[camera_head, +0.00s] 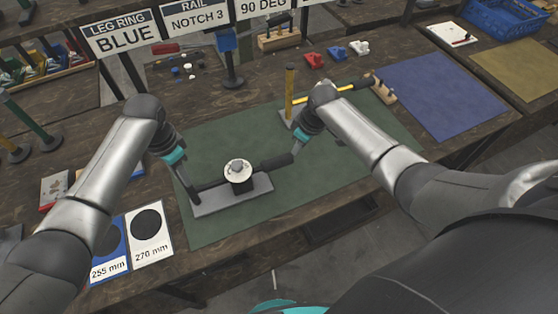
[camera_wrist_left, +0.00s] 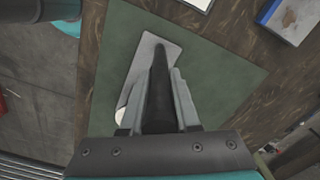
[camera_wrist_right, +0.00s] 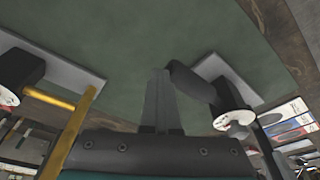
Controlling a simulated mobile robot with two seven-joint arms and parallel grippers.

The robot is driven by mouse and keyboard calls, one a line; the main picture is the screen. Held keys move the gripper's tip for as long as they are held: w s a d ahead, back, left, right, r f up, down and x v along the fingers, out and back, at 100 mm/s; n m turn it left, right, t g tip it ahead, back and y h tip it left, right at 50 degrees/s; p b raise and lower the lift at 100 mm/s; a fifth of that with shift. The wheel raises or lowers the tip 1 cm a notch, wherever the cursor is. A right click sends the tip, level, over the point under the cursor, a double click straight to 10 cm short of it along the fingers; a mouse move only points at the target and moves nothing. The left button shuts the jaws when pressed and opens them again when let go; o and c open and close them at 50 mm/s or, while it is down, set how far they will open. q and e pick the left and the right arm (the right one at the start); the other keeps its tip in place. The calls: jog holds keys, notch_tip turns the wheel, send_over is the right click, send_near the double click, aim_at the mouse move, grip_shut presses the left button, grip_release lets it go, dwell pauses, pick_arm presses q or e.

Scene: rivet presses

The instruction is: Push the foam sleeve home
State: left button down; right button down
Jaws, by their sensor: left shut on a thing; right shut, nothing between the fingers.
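The dark foam sleeve (camera_head: 277,161) sits on the right-hand arm of the black press (camera_head: 240,184), which has a pale round top. It also shows in the right wrist view (camera_wrist_right: 192,82). My left gripper (camera_head: 194,196) is shut on the dark bar (camera_head: 211,185) at the press's left side; in the left wrist view the bar (camera_wrist_left: 159,85) lies between the fingers. My right gripper (camera_head: 297,153) is shut and empty at the sleeve's outer end; in the right wrist view its fingertips (camera_wrist_right: 160,75) are close beside that end. I cannot tell if they touch.
The press stands on a grey base plate (camera_head: 215,204) on a green mat (camera_head: 325,172). Another press with a yellow post (camera_head: 290,92) and a yellow lever (camera_head: 340,89) stands behind my right gripper. Cards (camera_head: 150,235) lie at the front left.

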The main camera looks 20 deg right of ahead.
jog(key=shift+a, duration=1.45)
jog(key=shift+d, duration=0.75)
jog(key=shift+w+a+v, duration=0.1)
jog(key=shift+w+v, duration=0.1)
jog(key=shift+v, duration=0.8)
jog(key=shift+w+a+v, duration=0.15)
jog(key=shift+w+v, duration=0.05)
jog(key=shift+v, duration=0.75)
jog(key=shift+w+a+v, duration=0.1)
jog(key=shift+w+v, duration=0.1)
jog(key=shift+v, duration=0.8)
jog(key=shift+r, duration=0.15)
